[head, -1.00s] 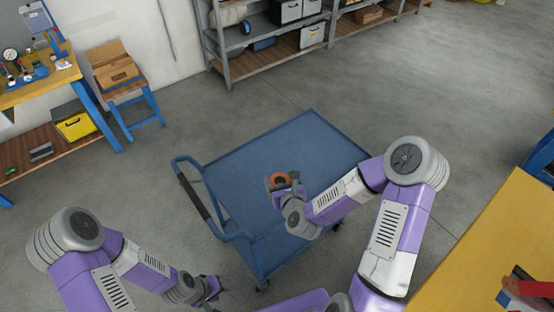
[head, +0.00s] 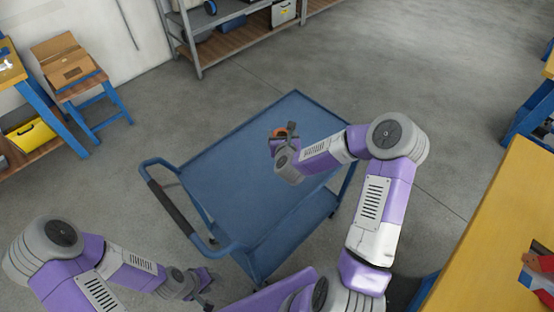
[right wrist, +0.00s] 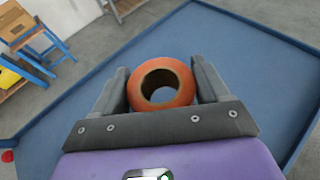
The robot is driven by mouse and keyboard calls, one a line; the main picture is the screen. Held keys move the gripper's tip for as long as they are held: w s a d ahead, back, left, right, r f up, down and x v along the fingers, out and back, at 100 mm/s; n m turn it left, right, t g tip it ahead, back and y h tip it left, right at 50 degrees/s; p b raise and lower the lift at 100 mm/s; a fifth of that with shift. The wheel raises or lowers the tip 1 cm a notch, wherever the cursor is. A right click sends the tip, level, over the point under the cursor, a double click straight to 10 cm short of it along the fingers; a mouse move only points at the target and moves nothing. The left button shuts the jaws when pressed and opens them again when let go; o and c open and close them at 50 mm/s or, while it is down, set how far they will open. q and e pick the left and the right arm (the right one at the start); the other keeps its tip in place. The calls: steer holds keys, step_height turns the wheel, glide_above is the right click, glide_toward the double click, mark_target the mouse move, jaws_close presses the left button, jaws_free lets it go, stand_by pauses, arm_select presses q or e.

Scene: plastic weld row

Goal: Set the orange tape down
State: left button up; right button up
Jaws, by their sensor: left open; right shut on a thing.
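The orange tape (right wrist: 186,92) is a ring with a dark inner core, between the two fingers of my right gripper (right wrist: 162,88) in the right wrist view. In the head view the tape (head: 291,127) shows only in part beside my right gripper (head: 281,134). The blue cart (head: 225,170) lies below; I cannot tell whether the tape touches its top. My left gripper (head: 206,285) is open and empty at the lower left, in front of the cart's near side.
The cart's top (right wrist: 240,50) is bare around the tape, with a raised rim. A cart handle (head: 170,205) stands at its left. A yellow-topped table (head: 490,240) is at the right. A cardboard box (head: 66,63) sits on a stool, and a shelf (head: 225,40) stands behind.

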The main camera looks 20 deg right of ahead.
step_height(320, 180, down, 10)
steer(key=shift+d+r+b, duration=0.1)
steer(key=shift+r+b, duration=0.05)
steer(key=shift+b, duration=0.8)
steer(key=shift+f, duration=0.2)
steer(key=o, duration=1.1)
steer(key=shift+r, duration=0.15)
steer(key=shift+r, duration=0.2)
steer(key=p+v, duration=0.1)
steer(key=v, duration=1.1)
steer(key=shift+f, duration=0.15)
